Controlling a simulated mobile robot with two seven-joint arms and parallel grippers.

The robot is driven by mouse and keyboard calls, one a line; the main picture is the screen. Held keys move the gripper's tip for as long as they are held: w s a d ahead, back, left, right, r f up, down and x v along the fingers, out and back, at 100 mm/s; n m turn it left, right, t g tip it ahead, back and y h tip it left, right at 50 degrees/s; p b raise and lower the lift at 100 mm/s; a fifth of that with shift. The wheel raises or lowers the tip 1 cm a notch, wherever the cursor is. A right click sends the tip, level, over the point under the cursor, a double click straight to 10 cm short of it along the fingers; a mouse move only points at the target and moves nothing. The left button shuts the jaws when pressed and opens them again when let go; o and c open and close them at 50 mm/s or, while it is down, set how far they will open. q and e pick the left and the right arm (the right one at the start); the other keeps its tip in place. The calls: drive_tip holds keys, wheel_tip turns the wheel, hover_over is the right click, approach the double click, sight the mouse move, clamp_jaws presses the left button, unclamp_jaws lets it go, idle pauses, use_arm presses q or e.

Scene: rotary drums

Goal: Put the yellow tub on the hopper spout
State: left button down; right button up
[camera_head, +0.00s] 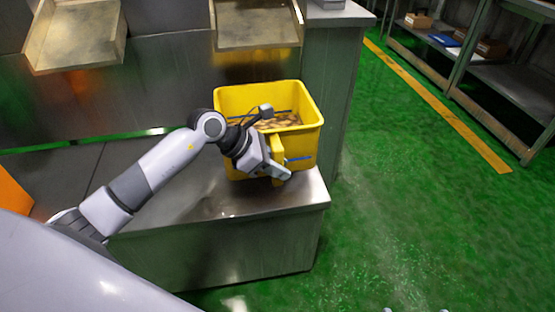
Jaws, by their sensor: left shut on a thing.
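The yellow tub (232,104) is upright at the right end of a low steel bench (190,195), with brown pieces inside. It seems to rest on the bench top, though its near lower edge is partly hidden. My left gripper (277,160) is shut on the yellow handle part at the tub's near side. Two metal spouts show at the top: one (75,38) at the left and one (257,28) behind and above the tub. Which one is the hopper spout I cannot tell. My right gripper is not clearly seen.
A steel cabinet (335,75) stands right behind the tub. Steel shelves (500,75) with small boxes stand at the far right, beyond a yellow floor line (435,100). The green floor (410,210) right of the bench is clear. An orange panel (12,195) is at the left edge.

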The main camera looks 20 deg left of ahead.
use_arm(q)
wheel_tip(320, 180, down, 3)
drive_tip(key=shift+w+f+b, duration=0.15)
drive_tip(key=shift+b, duration=0.35)
drive_tip(key=shift+f, duration=0.2)
drive_tip(key=c, duration=0.9)
unclamp_jaws()
drive_tip(key=shift+s+f, duration=0.25)
drive_tip(key=shift+o, duration=0.2)
use_arm(e)
drive_tip(key=shift+w+a, duration=0.2)
drive_tip(key=shift+a, duration=0.1)
